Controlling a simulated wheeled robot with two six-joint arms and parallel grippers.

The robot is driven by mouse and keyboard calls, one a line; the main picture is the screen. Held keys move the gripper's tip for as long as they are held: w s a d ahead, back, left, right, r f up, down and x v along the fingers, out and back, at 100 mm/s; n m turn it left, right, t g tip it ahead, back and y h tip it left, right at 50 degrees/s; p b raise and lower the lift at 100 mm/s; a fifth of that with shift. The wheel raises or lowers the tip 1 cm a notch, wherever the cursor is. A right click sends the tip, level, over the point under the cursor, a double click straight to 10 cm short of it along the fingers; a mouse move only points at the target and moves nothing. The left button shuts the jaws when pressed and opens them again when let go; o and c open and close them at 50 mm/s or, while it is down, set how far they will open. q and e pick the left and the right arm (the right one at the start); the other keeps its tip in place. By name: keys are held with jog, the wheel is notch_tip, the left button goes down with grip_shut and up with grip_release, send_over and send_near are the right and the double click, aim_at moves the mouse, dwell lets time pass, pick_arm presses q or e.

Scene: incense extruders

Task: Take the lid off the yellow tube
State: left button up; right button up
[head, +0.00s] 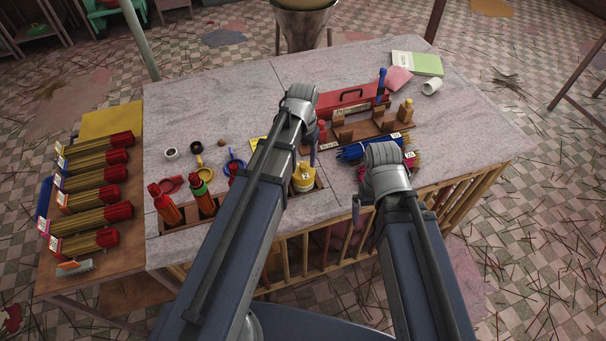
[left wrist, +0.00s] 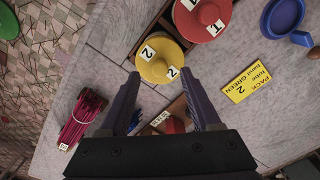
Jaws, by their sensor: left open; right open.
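The yellow tube (head: 303,182) stands upright in a slot at the table's front edge, partly hidden by my left arm. Its round yellow lid (left wrist: 158,62), with a knob and white "2" labels, is on it in the left wrist view. My left gripper (left wrist: 160,77) is open and empty, its fingertips just short of the lid on either side of its near edge. It also shows in the head view above the tube, mostly hidden by its own wrist. My right gripper (head: 384,182) is over the front right of the table, its fingers mostly hidden.
A yellow card (left wrist: 246,83) and blue dish (left wrist: 284,16) lie to the right. A bundle of dark red sticks (left wrist: 82,117) lies left.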

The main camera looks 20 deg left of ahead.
aim_at(303, 168)
pick_arm(q)
notch_tip(303, 168, down, 3)
jog(key=shift+r+b, duration=0.15)
jog(key=shift+b, duration=0.65)
jog(key=shift+r, duration=0.1)
pick_arm(e)
notch_tip(303, 168, down, 3)
jog(key=shift+r, duration=0.2)
pick_arm(q)
grip_shut()
